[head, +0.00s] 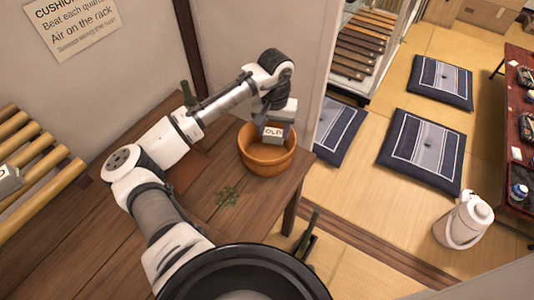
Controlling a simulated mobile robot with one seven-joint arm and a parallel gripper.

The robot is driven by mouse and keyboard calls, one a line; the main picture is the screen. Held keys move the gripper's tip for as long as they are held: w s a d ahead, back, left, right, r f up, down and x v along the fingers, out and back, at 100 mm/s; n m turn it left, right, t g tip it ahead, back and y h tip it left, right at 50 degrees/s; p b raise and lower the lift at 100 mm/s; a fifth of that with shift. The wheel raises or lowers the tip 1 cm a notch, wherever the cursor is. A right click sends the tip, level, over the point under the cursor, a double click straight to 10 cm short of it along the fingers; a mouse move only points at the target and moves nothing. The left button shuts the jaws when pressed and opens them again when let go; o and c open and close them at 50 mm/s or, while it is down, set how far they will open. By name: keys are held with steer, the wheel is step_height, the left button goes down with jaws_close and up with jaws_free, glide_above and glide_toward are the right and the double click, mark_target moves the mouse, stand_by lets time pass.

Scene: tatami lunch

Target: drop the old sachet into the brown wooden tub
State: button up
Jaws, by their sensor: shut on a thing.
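The old sachet (273,134) is a small pale packet with dark lettering that seems to read "OLD". My gripper (274,121) is shut on it and holds it over the brown wooden tub (265,165). The sachet overlaps the tub's opening in the head view; its exact height above the rim is hard to tell. The tub is round, orange-brown and upright near the right end of the brown wooden table (110,240). The gripper's fingers are small here and partly hidden by the hand.
A slatted wooden rack (35,170) stands at the left with a pale labelled block (8,178). Blue cushions (424,150) and a white jug (464,220) are on the tatami at right.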

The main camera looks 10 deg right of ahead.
steer(key=o, duration=1)
steer(key=shift+o, duration=0.2)
steer(key=shift+r, duration=0.1)
step_height(320, 180, up, 14)
steer(key=b, duration=0.1)
steer(key=shift+b, duration=0.4)
